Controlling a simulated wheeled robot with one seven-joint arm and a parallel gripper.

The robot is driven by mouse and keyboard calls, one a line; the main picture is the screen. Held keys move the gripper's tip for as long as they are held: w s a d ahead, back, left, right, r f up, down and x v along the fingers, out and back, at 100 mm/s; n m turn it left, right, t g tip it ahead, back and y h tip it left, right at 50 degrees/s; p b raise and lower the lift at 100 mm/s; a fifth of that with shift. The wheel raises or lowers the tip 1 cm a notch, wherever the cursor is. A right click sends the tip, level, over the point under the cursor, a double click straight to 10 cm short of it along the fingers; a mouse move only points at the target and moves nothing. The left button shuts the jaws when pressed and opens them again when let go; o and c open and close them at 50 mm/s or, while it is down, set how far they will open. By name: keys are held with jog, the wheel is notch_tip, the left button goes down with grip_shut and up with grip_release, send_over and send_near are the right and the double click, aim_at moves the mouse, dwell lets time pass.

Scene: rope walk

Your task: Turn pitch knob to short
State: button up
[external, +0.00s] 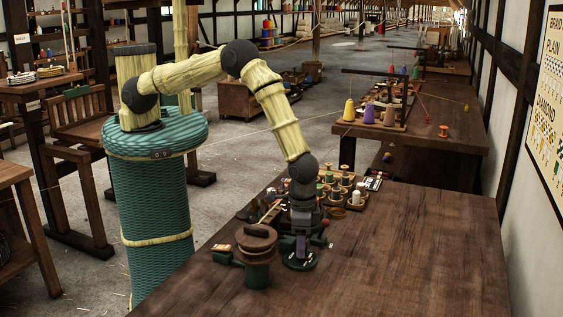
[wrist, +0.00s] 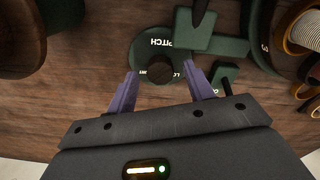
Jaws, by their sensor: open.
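The pitch knob (wrist: 160,70) is a small dark brown round knob on a green plate (wrist: 147,41) marked PITCH in the wrist view. Lettering beside the knob is partly covered, and I cannot read its setting. My gripper (wrist: 160,73) is open, with one purple finger on each side of the knob; I cannot tell whether either touches it. In the external view my gripper (external: 301,246) points down over the green round base (external: 300,264) on the bench, and the knob is hidden there.
A brown lidded drum on a green stand (external: 257,262) is close to the left of my gripper. A rack of spools (external: 345,191) stands behind it. A green block (wrist: 212,33) adjoins the plate in the wrist view. The bench (external: 410,250) is clear to the right.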

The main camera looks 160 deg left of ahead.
jog(key=shift+f, duration=0.3)
jog(key=c, duration=1)
jog(key=shift+o, duration=0.2)
